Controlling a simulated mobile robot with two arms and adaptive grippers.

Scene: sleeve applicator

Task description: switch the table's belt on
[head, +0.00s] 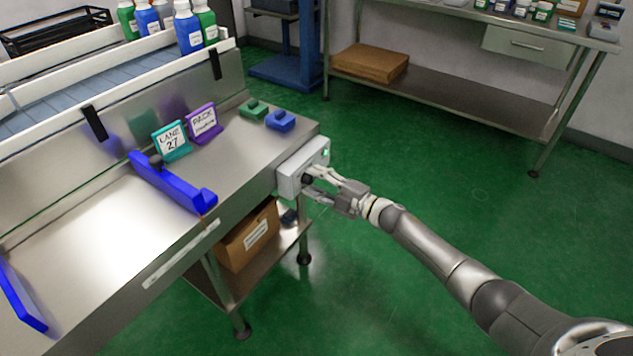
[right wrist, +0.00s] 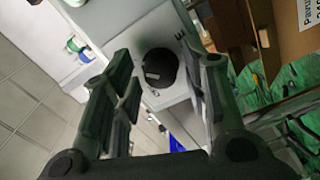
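A light grey control box (head: 291,183) is fixed to the right end of the steel table, with a small green spot (head: 326,153) on its face. Its round black knob (right wrist: 160,70) carries a pale mark and shows on the box face in the right wrist view. My right gripper (head: 311,182) is at the box in the head view. In the right wrist view its fingers are apart, one on each side of the knob; I cannot tell whether they touch it. The grey-blue belt (head: 70,92) runs between white rails at upper left. My left gripper is not in view.
The table (head: 95,215) bears a blue guide bar (head: 172,184), a teal sign (head: 171,141), a purple sign (head: 203,123), and green and blue blocks. Bottles stand behind the belt. A cardboard box (head: 248,236) sits on the lower shelf. Green floor to the right is clear.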

